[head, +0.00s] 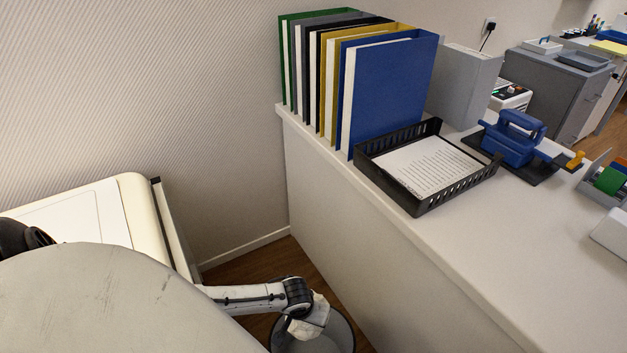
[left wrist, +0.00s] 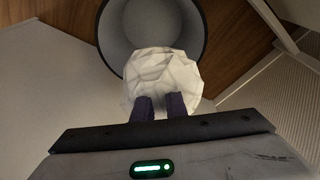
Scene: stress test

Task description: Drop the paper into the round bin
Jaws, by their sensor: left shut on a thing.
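My left gripper (left wrist: 160,106) is shut on a crumpled white ball of paper (left wrist: 165,72). In the head view the paper (head: 312,318) hangs below my left gripper, over the near-left part of the round bin's opening. The round grey bin (head: 341,335) stands on the floor and is cut off by the bottom edge of the head view. In the left wrist view the bin (left wrist: 185,20) lies just beyond the paper, its open mouth and inside showing. The paper hides part of its near rim. My right gripper is not in view.
The bin stands on brown wood floor (head: 255,262) between a cream cabinet-like unit (head: 130,200) and a white counter (head: 420,290). On the counter are several binders (head: 385,90), a black tray (head: 425,205) with a printed sheet, and a blue hole punch (head: 515,138).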

